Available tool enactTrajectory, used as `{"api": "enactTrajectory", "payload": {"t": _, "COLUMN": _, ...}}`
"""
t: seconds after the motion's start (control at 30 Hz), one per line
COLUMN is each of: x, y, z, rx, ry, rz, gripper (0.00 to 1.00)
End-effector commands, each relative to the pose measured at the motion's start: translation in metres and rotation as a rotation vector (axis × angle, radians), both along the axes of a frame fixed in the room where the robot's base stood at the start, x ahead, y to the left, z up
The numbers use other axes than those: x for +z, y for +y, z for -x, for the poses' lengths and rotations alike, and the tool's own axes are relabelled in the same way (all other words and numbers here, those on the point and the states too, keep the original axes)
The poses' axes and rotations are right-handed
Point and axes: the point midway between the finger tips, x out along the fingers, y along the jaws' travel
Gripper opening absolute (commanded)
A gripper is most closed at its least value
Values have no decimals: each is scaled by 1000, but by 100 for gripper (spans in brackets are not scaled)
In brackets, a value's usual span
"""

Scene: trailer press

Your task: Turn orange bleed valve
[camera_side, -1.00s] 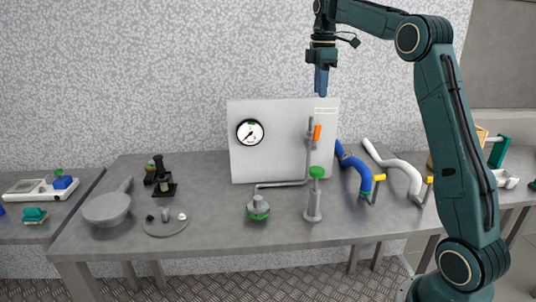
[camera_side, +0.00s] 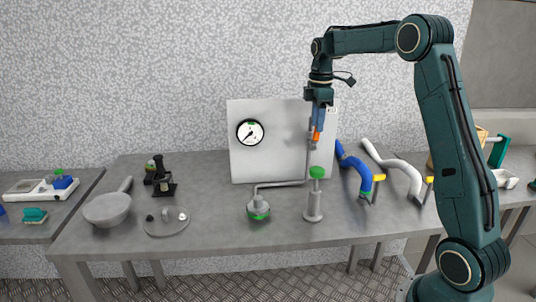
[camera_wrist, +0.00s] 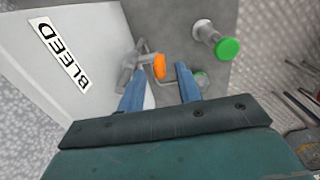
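The orange bleed valve handle (camera_side: 316,138) sits on the grey vertical pipe in front of the white panel (camera_side: 265,152). My gripper (camera_side: 318,128) points down from above, its blue fingertips at the height of the handle in the side view and partly covering it. In the wrist view the two blue fingers of my gripper (camera_wrist: 160,85) are spread apart. The orange handle (camera_wrist: 160,67) shows just beyond the tips, roughly between them. I cannot tell whether a finger touches it. A sign reading BLEED (camera_wrist: 60,55) is on the panel.
A round dial gauge (camera_side: 250,132) is on the panel's left. A green-ringed fitting (camera_side: 258,208) stands in front.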

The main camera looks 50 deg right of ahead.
Motion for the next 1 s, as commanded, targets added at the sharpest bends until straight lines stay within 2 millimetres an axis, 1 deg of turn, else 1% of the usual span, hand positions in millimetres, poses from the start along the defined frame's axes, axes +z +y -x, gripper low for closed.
{"api": "enactTrajectory", "payload": {"t": 0.1, "x": -16, "y": 0, "z": 0, "rx": 0, "ry": 2, "rz": -1, "gripper": 35}}
{"api": "enactTrajectory", "payload": {"t": 0.3, "x": -31, "y": 0, "z": 0, "rx": 0, "ry": 1, "rz": -1, "gripper": 35}}
{"api": "enactTrajectory", "payload": {"t": 0.43, "x": -35, "y": 0, "z": 0, "rx": 0, "ry": 0, "rz": 0, "gripper": 35}}
{"api": "enactTrajectory", "payload": {"t": 0.67, "x": -35, "y": 0, "z": 0, "rx": 0, "ry": 0, "rz": 0, "gripper": 35}}
{"api": "enactTrajectory", "payload": {"t": 0.7, "x": -35, "y": 0, "z": 0, "rx": 0, "ry": 0, "rz": 0, "gripper": 31}}
{"api": "enactTrajectory", "payload": {"t": 0.77, "x": -35, "y": 0, "z": 0, "rx": 0, "ry": 0, "rz": 0, "gripper": 19}}
{"api": "enactTrajectory", "payload": {"t": 0.8, "x": -35, "y": 0, "z": 0, "rx": 0, "ry": 0, "rz": 0, "gripper": 11}}
{"api": "enactTrajectory", "payload": {"t": 0.87, "x": -35, "y": 0, "z": 0, "rx": 0, "ry": 0, "rz": 0, "gripper": 0}}
{"api": "enactTrajectory", "payload": {"t": 1.0, "x": -35, "y": 0, "z": 0, "rx": 0, "ry": 0, "rz": 0, "gripper": 0}}
